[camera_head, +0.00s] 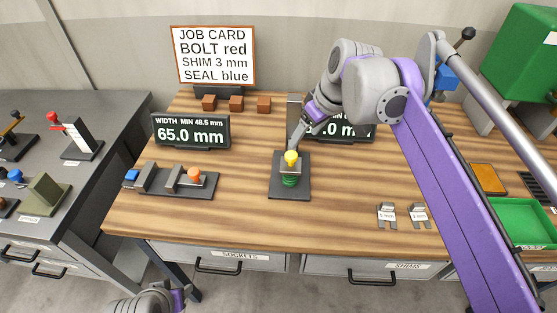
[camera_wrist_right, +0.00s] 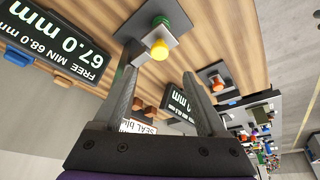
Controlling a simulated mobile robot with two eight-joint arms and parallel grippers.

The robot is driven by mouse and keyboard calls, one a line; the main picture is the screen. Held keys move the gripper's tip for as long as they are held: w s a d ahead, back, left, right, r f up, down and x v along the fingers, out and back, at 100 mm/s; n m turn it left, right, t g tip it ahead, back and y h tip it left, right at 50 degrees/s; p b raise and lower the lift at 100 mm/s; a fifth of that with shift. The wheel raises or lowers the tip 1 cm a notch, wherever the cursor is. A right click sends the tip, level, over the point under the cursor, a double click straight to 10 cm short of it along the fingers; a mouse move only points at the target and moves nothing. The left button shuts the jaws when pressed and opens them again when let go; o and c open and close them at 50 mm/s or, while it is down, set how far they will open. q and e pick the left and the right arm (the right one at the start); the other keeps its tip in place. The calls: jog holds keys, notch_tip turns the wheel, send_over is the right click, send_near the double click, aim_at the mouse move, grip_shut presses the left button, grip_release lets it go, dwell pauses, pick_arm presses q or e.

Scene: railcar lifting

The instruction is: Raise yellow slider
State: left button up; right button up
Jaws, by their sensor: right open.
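The yellow slider knob (camera_head: 291,157) is a small yellow ball at the upright post (camera_head: 294,112) of a stand with a dark base plate (camera_head: 289,190). A green round part (camera_head: 289,180) sits below it. My right gripper (camera_head: 296,143) is open just above and behind the knob in the head view. In the right wrist view the yellow knob (camera_wrist_right: 160,49) shows between the two finger lines, near the tips, and looks untouched. I cannot tell how far beyond the tips it lies. Only part of my left wrist shows at the bottom edge; its fingers are out of view.
A width display (camera_head: 191,131) reading 65.0 mm and a slide fixture with an orange knob (camera_head: 194,174) stand left. Another display (camera_head: 345,131) stands behind my right gripper, partly hidden. The bench front between is clear.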

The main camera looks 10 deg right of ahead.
aim_at(292, 154)
jog(key=x, duration=1)
jog(key=shift+w+f+b, duration=0.25)
jog(key=shift+w+b, duration=0.05)
grip_shut()
jog(key=shift+r, duration=0.1)
dwell(0.9)
